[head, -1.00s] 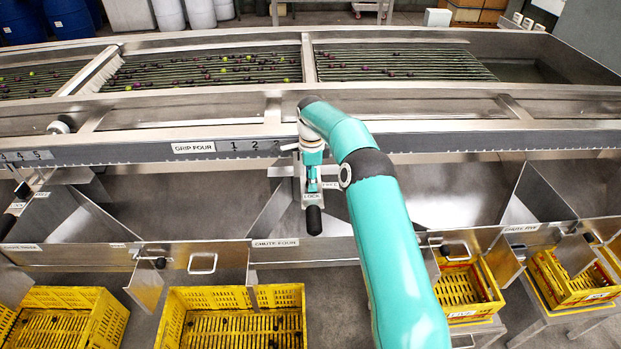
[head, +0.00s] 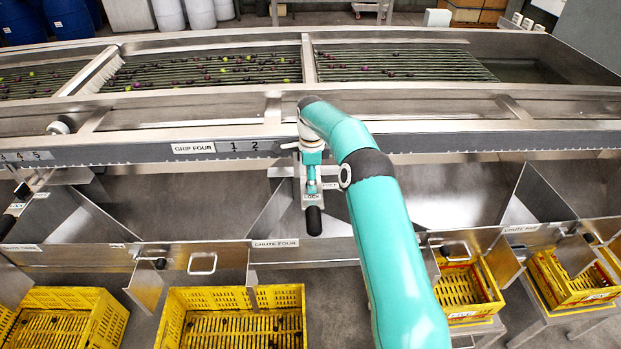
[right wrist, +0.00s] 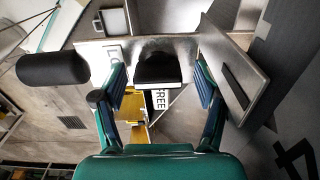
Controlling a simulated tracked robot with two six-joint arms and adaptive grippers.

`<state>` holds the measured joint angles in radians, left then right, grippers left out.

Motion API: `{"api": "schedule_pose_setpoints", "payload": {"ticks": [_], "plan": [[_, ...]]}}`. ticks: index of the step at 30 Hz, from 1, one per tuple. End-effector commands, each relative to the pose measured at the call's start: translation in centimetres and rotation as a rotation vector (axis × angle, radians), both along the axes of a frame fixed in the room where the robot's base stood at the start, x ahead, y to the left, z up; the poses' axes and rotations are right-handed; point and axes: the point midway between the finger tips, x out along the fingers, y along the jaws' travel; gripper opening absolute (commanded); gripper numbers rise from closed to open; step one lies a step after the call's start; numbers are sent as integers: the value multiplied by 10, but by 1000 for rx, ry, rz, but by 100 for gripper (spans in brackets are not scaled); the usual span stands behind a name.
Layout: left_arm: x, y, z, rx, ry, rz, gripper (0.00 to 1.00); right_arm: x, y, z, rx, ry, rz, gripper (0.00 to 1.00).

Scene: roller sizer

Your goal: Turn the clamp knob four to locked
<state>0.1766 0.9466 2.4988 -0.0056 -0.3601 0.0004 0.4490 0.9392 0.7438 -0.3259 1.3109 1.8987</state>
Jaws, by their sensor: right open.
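The grip four clamp sits under the front rail, with a LOCK label (head: 311,196) and a black handle (head: 314,221) hanging below it. The right wrist view shows this black handle (right wrist: 53,68) at the left. The black clamp knob (right wrist: 158,68) shows there between my fingers, in front of a metal plate. The LOCK label (right wrist: 113,52) is partly hidden behind a finger, and a FREE label (right wrist: 160,98) is below the knob. My right gripper (right wrist: 160,88) is open around the knob, with a gap on each side. In the head view my gripper (head: 312,181) hides the knob.
The front rail carries a GRIP FOUR label (head: 193,148) and numbers. Below is the CHUTE FOUR panel (head: 275,243), with slanted chute walls on both sides. Yellow crates (head: 236,296) stand underneath. A metal plate (right wrist: 247,78) stands close beside my right finger in the wrist view.

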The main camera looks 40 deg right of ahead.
Motion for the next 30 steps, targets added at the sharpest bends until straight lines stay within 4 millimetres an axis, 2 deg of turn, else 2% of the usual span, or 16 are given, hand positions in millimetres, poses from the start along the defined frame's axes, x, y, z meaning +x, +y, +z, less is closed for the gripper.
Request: {"api": "schedule_pose_setpoints", "payload": {"ticks": [8,21,30], "plan": [[0,0,1,0,0,0,0,0,1,4,1,2,1,73],[0,0,0,0,0,0,0,2,0,61,-1,-2,1,73],[0,0,0,0,0,0,0,1,1,78,0,0,0,73]]}}
